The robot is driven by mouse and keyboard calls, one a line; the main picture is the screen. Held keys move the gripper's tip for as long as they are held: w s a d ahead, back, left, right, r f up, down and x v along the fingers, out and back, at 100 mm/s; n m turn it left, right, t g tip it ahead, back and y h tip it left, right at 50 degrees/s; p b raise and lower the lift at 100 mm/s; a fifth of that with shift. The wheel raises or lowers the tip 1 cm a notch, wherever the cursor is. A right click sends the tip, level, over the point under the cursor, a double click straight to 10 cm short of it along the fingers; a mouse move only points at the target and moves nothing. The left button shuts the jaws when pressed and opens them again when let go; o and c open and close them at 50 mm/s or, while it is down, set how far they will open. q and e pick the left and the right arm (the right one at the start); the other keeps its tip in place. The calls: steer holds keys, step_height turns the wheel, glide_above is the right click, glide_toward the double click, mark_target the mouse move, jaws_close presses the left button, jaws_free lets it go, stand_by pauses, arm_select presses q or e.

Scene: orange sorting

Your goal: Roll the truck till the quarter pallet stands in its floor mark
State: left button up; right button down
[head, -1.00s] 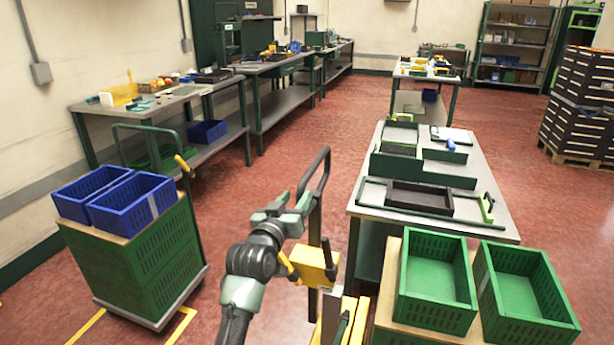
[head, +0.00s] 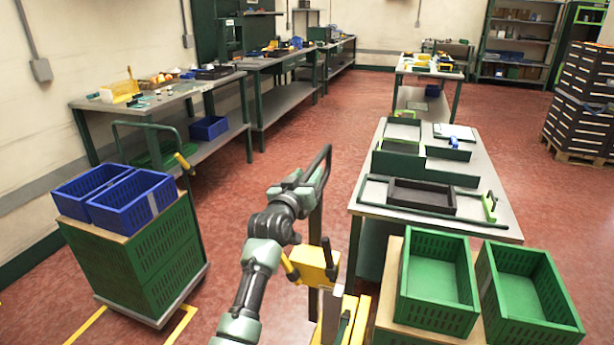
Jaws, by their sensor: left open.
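The quarter pallet cannot be made out. A wooden board (head: 388,318) beside the truck carries two green crates (head: 438,322). Yellow floor lines (head: 181,325) show at lower left, beside a wheeled stack. My right gripper is out of view.
The wheeled stack (head: 150,262) of green crates at left bears two blue crates (head: 150,205) and has a tall handle. A grey table (head: 480,231) with trays stands at right, workbenches (head: 160,101) along the left wall. Red floor between them is clear.

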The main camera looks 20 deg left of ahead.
arm_select(q)
steer(key=shift+c, duration=0.2)
jaws_close()
steer(key=shift+f, duration=0.1)
stand_by(1.2)
